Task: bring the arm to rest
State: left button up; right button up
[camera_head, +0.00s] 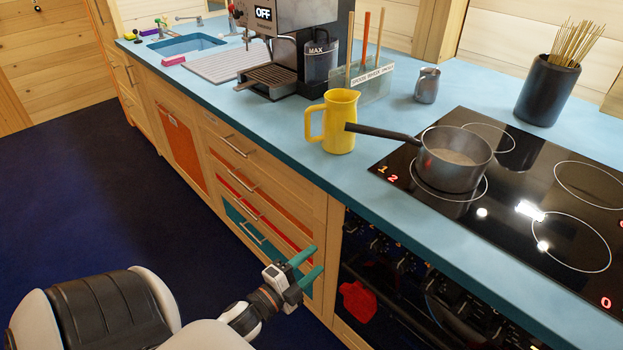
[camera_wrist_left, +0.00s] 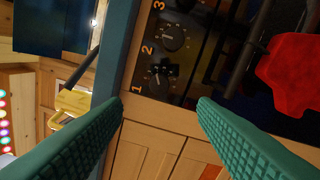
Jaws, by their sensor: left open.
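My left gripper (camera_head: 308,267) has two green fingers that are apart with nothing between them. It is low in front of the wooden drawers, below the blue countertop (camera_head: 290,148) and left of the oven front. In the left wrist view the open fingers (camera_wrist_left: 160,112) frame the cabinet front and the edge of the oven panel. My left arm comes in from the bottom left. My right gripper is not in view.
A saucepan (camera_head: 455,165) stands on the black hob (camera_head: 540,212), its handle pointing toward a yellow jug (camera_head: 340,122). A coffee machine (camera_head: 285,45) stands further back. A red cloth-like item (camera_head: 358,300) is at the oven front. Dark floor (camera_head: 80,190) is clear at left.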

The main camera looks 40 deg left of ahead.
pick_arm(q)
jog(key=s+d+f+n+g+y+p, duration=0.15)
jog(key=s+f+n+g, duration=0.25)
jog(key=f, duration=0.8)
jog(key=s+d+f+n+g, duration=0.2)
jog(key=s+f+n+g, duration=0.1)
jog(key=f, duration=1)
jog(key=s+d+f+n+g, duration=0.2)
jog(key=s+f, duration=0.3)
jog(key=s, duration=0.3)
jog(key=s+d+f+n+g, duration=0.1)
jog(key=s+f+n+g, duration=0.1)
jog(key=s+f+g, duration=0.3)
jog(key=s+d+f+n+g, duration=0.1)
jog(key=s+f, duration=0.5)
jog(key=s, duration=0.6)
jog(key=shift+d+f+n+g+p, duration=0.15)
jog(key=shift+d+n+g+p, duration=0.25)
jog(key=shift+d+g, duration=0.6)
